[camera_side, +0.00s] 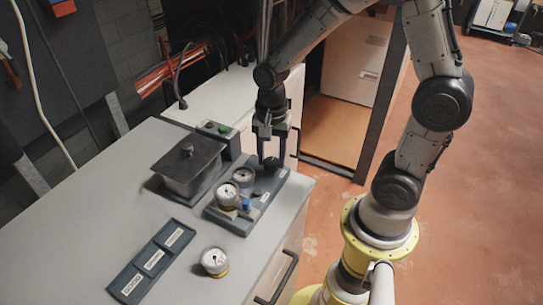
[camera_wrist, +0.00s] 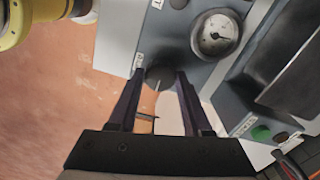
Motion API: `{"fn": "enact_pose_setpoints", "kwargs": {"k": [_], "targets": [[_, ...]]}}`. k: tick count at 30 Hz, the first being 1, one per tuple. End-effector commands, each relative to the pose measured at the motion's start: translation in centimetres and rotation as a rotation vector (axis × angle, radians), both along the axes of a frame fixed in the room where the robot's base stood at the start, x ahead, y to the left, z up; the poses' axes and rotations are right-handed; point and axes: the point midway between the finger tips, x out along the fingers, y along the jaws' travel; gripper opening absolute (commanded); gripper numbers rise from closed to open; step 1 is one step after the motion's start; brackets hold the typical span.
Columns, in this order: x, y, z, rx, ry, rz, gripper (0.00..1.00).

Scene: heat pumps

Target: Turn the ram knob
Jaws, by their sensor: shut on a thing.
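The ram knob is a round dark knob (camera_wrist: 160,77) with a pale pointer line, on a grey panel beside a partly hidden label. In the side view the knob (camera_side: 271,164) is at the far right end of the dark gauge panel (camera_side: 215,212). My gripper (camera_side: 272,155) points down over it. In the wrist view the fingers of my gripper (camera_wrist: 157,80) are on both sides of the knob, shut on it. The fingers hide part of the knob's rim. The label is too blurred to read fully.
A gauge (camera_wrist: 215,34) is close to the knob. Two gauges (camera_side: 228,193) and a blue knob (camera_side: 246,204) share the panel. A lidded dark box (camera_side: 188,167), a green-button box (camera_side: 218,133), a loose gauge (camera_side: 214,261) and a labelled tray (camera_side: 137,267) stand on the worktop.

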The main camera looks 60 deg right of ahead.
Motion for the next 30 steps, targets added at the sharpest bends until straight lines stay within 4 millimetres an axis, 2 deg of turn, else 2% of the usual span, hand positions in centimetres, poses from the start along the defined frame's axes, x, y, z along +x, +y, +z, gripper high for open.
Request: {"fn": "enact_pose_setpoints", "kwargs": {"k": [20, 21, 25, 30], "targets": [[0.08, -0.03, 0.15, -0.001, -0.003, -0.060, 0.00], [0.08, -0.04, 0.15, -0.001, -0.003, -0.060, 0.54], [0.07, -0.02, 0.11, 0.000, -0.003, -0.060, 0.78], [0.04, -0.02, 0.06, -0.001, -0.001, -0.060, 0.79]]}}
